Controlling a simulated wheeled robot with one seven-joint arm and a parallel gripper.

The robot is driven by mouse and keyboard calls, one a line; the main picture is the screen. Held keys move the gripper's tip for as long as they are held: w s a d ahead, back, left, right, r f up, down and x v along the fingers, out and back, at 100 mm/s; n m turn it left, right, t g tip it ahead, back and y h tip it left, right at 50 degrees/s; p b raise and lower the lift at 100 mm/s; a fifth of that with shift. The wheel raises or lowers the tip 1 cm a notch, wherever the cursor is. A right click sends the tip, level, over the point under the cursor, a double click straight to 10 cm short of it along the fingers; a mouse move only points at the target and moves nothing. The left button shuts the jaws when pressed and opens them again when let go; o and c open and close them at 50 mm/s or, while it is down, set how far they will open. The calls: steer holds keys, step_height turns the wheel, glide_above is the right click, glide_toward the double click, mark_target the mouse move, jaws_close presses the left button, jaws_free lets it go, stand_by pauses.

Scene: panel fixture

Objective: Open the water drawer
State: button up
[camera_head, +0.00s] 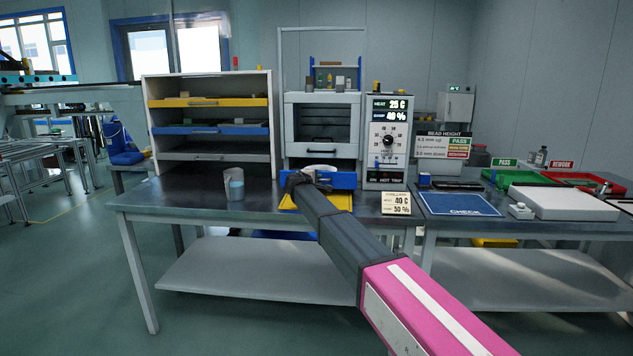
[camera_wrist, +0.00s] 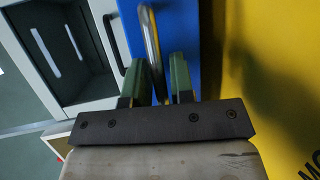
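The water drawer appears as a blue front (camera_head: 345,181) low on the white chamber; its left part is hidden behind my gripper (camera_head: 297,182) in the head view. In the wrist view the blue front (camera_wrist: 188,35) carries a metal bar handle (camera_wrist: 152,45). My gripper (camera_wrist: 158,82) is open, with its green fingers on either side of the handle. The left finger is close to the bar; a gap shows on the right finger's side. I cannot tell whether either finger touches it, or whether the drawer stands slightly out.
The white chamber (camera_head: 321,98) has a dark handled door above the drawer. A yellow plate (camera_head: 338,201) lies in front of it. A control panel (camera_head: 388,140) stands to the right, a shelf unit (camera_head: 208,172) and a beaker (camera_head: 234,185) to the left.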

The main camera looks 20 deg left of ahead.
steer(key=v, duration=1)
steer(key=shift+s, duration=0.35)
steer(key=shift+r, duration=0.1)
